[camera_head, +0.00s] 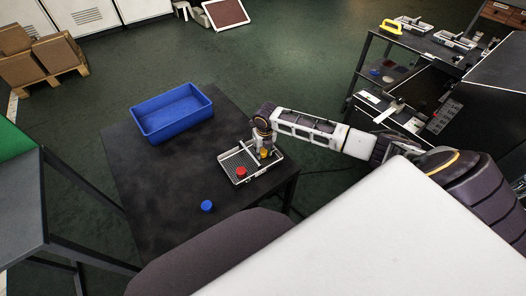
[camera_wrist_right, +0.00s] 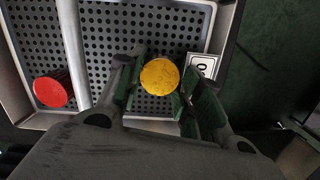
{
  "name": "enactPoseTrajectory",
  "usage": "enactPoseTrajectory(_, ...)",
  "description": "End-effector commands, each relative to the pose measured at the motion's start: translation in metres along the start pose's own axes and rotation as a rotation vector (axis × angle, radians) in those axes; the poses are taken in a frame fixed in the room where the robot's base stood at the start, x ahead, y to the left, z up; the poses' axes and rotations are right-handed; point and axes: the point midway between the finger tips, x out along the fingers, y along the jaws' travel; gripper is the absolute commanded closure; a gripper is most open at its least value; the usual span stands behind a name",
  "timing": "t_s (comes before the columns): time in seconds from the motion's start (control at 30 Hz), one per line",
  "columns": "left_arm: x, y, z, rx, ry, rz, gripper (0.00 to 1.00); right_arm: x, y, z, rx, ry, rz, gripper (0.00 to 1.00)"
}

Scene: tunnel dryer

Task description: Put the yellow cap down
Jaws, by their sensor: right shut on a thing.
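The yellow cap (camera_head: 264,153) is between the fingers of my right gripper (camera_head: 262,148), which is shut on it. In the right wrist view the yellow cap (camera_wrist_right: 159,76) shows between the two fingertips (camera_wrist_right: 155,88), over the right compartment of the perforated tray (camera_wrist_right: 120,45). Whether it touches the tray floor I cannot tell. The tray (camera_head: 231,161) lies on the dark table and has a divider. A red cap (camera_head: 241,171) sits in its other compartment and also shows in the wrist view (camera_wrist_right: 54,90). My left gripper is not in view.
A blue bin (camera_head: 173,113) stands at the back of the dark table (camera_head: 165,190). A blue cap (camera_head: 207,206) lies near the front of the table. A white label (camera_wrist_right: 202,66) is beside the yellow cap. A shelf rack and machine stand at the right.

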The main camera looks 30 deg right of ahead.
Motion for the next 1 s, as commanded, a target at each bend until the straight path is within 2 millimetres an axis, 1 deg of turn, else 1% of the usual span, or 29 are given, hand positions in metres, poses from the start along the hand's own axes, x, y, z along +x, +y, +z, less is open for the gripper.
enactPoseTrajectory(0.1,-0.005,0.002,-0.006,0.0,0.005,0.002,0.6,0.003,0.0,0.0,0.0,-0.001,0.0,0.76)
enactPoseTrajectory(0.17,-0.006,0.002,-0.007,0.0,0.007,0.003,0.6,0.003,0.0,0.0,0.0,-0.001,0.0,0.76)
enactPoseTrajectory(0.5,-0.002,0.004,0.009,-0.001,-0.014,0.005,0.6,0.005,0.0,0.0,0.0,-0.001,0.0,0.76)
enactPoseTrajectory(0.53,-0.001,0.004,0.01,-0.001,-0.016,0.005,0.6,0.005,0.0,0.0,0.0,-0.001,0.0,0.62)
enactPoseTrajectory(0.67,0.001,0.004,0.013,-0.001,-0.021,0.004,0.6,0.005,0.0,0.0,0.0,-0.001,0.0,0.45)
enactPoseTrajectory(0.7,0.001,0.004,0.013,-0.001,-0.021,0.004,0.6,0.005,0.0,0.0,0.0,-0.001,0.0,0.43)
enactPoseTrajectory(0.87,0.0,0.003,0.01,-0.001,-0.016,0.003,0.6,0.005,0.0,0.0,0.0,-0.001,0.0,0.43)
enactPoseTrajectory(1.0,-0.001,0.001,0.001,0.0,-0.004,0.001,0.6,0.005,0.0,0.0,0.0,-0.001,0.0,0.43)
